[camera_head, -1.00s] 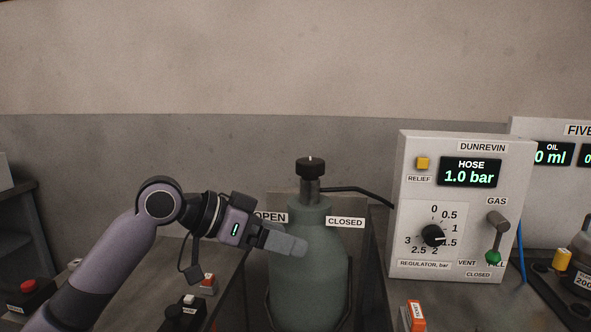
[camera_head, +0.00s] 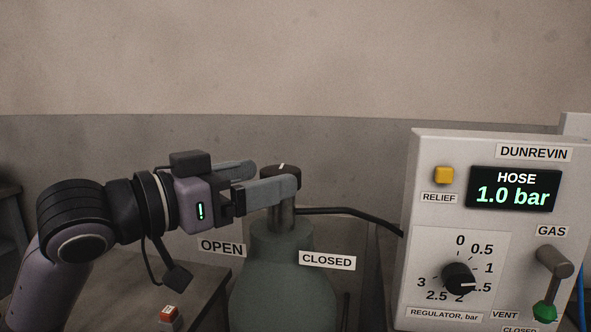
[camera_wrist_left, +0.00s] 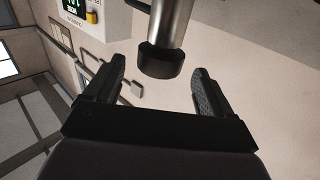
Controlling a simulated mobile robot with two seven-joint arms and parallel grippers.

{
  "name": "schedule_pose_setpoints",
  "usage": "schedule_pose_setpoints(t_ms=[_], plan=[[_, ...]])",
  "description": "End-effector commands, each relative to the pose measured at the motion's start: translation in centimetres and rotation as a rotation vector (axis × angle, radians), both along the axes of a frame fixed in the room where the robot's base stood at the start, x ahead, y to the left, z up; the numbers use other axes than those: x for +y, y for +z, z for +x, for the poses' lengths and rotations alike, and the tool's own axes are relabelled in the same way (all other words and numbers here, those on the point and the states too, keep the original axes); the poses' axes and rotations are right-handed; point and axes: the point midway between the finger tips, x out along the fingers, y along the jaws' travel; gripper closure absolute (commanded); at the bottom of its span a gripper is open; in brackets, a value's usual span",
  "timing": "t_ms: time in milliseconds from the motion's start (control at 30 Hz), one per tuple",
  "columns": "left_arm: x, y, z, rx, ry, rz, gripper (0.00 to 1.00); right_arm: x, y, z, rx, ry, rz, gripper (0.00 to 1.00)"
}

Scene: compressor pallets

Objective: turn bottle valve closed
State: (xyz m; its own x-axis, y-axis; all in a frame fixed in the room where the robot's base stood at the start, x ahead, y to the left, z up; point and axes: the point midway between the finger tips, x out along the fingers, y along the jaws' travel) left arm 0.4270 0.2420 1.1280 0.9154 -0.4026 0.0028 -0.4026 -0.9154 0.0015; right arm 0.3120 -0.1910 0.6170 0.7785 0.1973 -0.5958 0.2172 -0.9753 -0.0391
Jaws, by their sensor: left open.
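The grey-green gas bottle (camera_head: 285,285) stands upright, with a dark round valve knob (camera_head: 278,169) on top of its metal neck. The knob bears a small white mark on top. An OPEN label (camera_head: 222,248) is to the left and a CLOSED label (camera_head: 327,260) to the right. My left gripper (camera_head: 273,176) is open at knob height, its near finger hiding part of the knob and neck. In the left wrist view the knob (camera_wrist_left: 160,64) lies between the two fingertips, with gaps on both sides. My right gripper is not in view.
A black hose (camera_head: 350,214) runs from the neck to the white DUNREVIN panel (camera_head: 425,250) on the right. The panel has a yellow relief button (camera_head: 444,175), a regulator dial (camera_head: 458,278) and a green-tipped gas lever (camera_head: 553,275). The space above the bottle is free.

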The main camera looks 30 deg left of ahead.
Motion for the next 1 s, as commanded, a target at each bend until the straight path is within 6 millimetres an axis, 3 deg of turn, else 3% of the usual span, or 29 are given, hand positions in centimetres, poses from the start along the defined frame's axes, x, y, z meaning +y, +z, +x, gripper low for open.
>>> schedule_pose_setpoints(t_ms=[400, 800, 967, 1000], plan=[[-2.2, 0.1, 4.7, 0.000, -0.004, -0.001, 0.16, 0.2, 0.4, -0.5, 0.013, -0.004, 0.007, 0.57], [-2.5, 0.0, 5.4, 0.001, -0.002, 0.003, 0.16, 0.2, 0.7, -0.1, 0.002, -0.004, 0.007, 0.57], [-2.5, 0.0, 5.4, 0.001, -0.002, 0.003, 0.68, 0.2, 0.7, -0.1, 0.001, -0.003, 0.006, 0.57], [-2.5, 0.0, 5.4, 0.001, -0.003, 0.003, 0.68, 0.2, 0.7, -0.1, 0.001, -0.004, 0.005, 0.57]])
